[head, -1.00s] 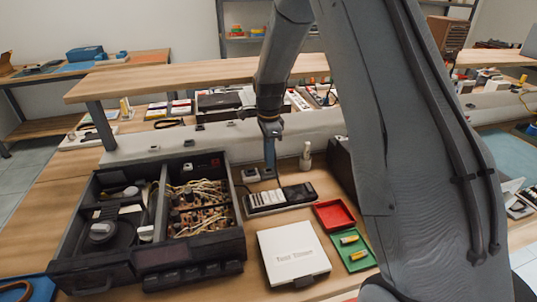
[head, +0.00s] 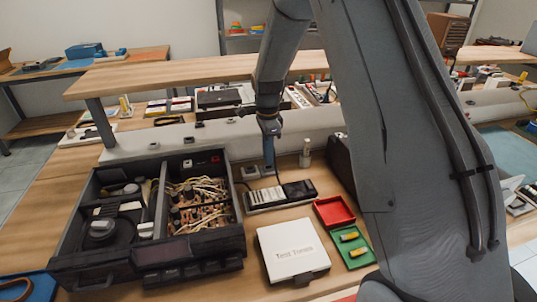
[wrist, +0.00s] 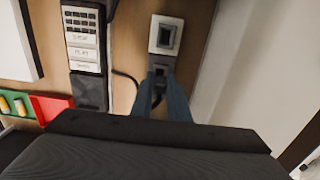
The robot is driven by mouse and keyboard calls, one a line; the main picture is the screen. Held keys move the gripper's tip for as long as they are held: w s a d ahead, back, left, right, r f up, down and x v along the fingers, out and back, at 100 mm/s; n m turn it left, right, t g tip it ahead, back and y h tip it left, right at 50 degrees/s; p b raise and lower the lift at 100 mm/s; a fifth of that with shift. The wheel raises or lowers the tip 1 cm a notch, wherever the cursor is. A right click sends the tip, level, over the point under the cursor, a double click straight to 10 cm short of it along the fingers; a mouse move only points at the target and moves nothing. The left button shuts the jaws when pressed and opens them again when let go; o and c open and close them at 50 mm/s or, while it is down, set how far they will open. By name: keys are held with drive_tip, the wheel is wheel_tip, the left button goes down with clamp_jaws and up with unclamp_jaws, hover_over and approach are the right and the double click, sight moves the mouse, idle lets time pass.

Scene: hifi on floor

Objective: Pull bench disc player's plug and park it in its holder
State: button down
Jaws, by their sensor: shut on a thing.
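The disc player (head: 196,247) is a dark open-topped unit at the left of the bench, its circuit boards and disc mechanism showing. My gripper (head: 269,168) points down behind the button remote. In the wrist view, my gripper (wrist: 163,84) is shut on a small black plug (wrist: 158,72), mostly hidden between the fingertips. A black cord (wrist: 132,80) runs left from it. A light-framed block with a dark recess (wrist: 166,35) lies just beyond the fingertips; it also shows left of my gripper in the head view (head: 250,172). I cannot tell whether the plug is seated in anything.
A remote (head: 280,196), a white case (head: 290,250), a red tray (head: 334,211) and a green tray (head: 351,242) lie nearer. A small pale bottle (head: 305,153) stands right of my gripper. A grey ledge (head: 200,135) and a raised wooden shelf (head: 190,72) run behind.

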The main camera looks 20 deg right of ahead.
drive_tip(key=shift+a, duration=0.35)
idle(0.6)
drive_tip(key=shift+f+b, duration=0.3)
drive_tip(key=shift+f, duration=0.65)
idle(1.2)
idle(0.3)
drive_tip(key=c, duration=1.6)
unclamp_jaws()
